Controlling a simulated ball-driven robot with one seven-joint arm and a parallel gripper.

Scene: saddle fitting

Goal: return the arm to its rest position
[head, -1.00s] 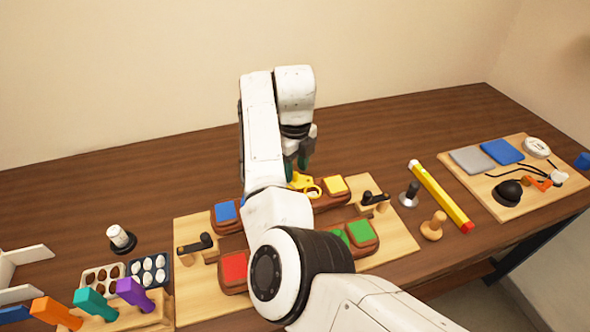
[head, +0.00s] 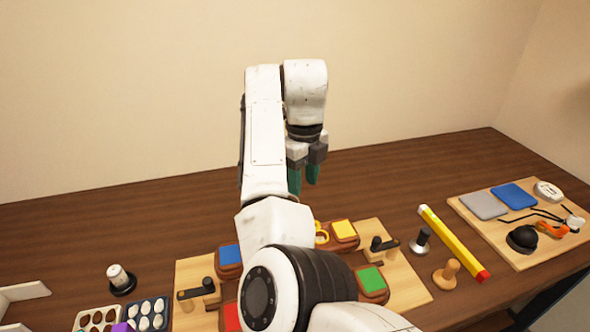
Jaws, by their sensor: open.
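My gripper (head: 304,178) hangs from the white arm near the middle of the picture, above the back of the table. Its two green-tipped fingers point down and stand apart, with nothing seen between them. Below it is the wooden fitting board (head: 408,288), with brown blocks topped by a blue pad (head: 230,254), a yellow pad (head: 344,230), a green pad (head: 370,279) and a red pad (head: 231,317). A yellow ring-shaped piece (head: 322,237) shows by the yellow pad, partly hidden by my arm. My arm hides the middle of the board.
A yellow level (head: 452,243), a metal-based knob (head: 421,243) and a wooden knob (head: 446,274) lie to the right. A tool board (head: 486,231) is at far right. Egg-like trays (head: 148,314) stand at lower left. The back left table is clear.

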